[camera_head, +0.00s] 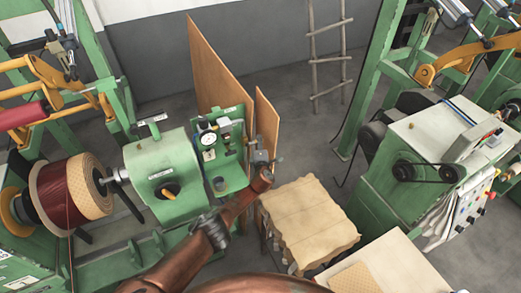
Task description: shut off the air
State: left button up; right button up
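At the panel's right edge is a grey metal valve (260,157) with a short handle sticking out to the right. My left arm comes up from the lower left. Its end, with the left gripper (264,174), is just below the valve, at or very near the handle. The fingers are too small and dark to tell open from shut, or whether they touch. My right gripper is not in view.
A green winding machine (163,172) with a dark red coil (62,195) stands left of the panel. Brown boards (218,70) stand behind it. A paper-covered table (305,222) is close on the right. A green control cabinet (420,165) stands further right. Grey floor between is clear.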

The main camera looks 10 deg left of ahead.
pick_arm(q)
jog(key=v, duration=1.1)
jog(key=shift+s, duration=0.4)
jog(key=shift+r, duration=0.1)
